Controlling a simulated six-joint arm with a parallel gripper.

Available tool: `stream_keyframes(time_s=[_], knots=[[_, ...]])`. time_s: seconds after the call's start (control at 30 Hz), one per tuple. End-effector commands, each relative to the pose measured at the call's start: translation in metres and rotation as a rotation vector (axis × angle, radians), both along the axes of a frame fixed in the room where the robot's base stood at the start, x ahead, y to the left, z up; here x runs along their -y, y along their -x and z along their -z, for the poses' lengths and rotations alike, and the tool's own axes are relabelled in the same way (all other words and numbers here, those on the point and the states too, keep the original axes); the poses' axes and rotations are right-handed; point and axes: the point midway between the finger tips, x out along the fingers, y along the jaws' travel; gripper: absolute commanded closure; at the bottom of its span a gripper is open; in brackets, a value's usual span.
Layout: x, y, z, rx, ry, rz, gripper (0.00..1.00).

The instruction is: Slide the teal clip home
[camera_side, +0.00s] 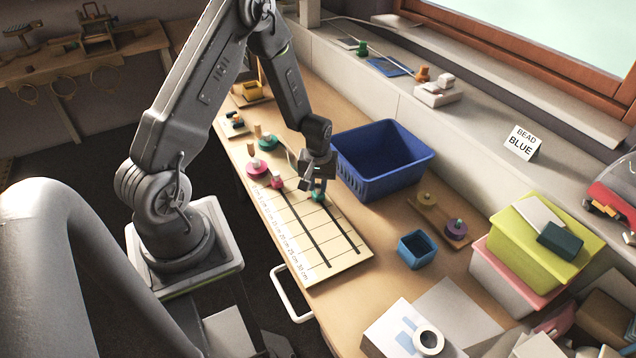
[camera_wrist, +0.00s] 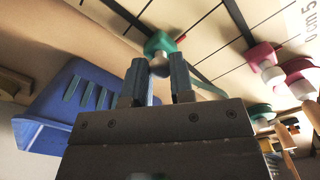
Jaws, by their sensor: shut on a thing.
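The teal clip (camera_side: 318,197) sits at the upper end of the right dark slot (camera_side: 342,231) in the pale ruled board (camera_side: 350,267). My gripper (camera_side: 318,186) is over it, and its fingers cover part of it. A small red mark (camera_wrist: 181,38) shows beside the clip by the slot. A pink clip (camera_side: 277,182) stands at the upper end of the left slot (camera_side: 308,240).
A blue basket (camera_side: 386,178) stands close to the right of my gripper. Pink (camera_side: 257,169) and teal (camera_side: 264,144) pieces stand up-left of the clips. A small blue box (camera_side: 416,251) is right of the board. Both slots look clear toward their lower ends.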

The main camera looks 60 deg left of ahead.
Motion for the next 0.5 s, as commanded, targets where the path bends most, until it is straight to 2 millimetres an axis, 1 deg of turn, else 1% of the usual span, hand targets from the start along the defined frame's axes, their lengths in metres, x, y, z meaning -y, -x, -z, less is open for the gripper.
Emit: stream_keyframes(time_s=[0.33, 0.43, 0.5], knots=[[-0.001, 0.000, 0.000, 0.000, 0.000, -0.001, 1.00], [-0.013, 0.000, 0.000, 0.001, -0.001, -0.005, 1.00], [-0.029, 0.000, 0.000, 0.000, 0.000, -0.007, 1.00]])
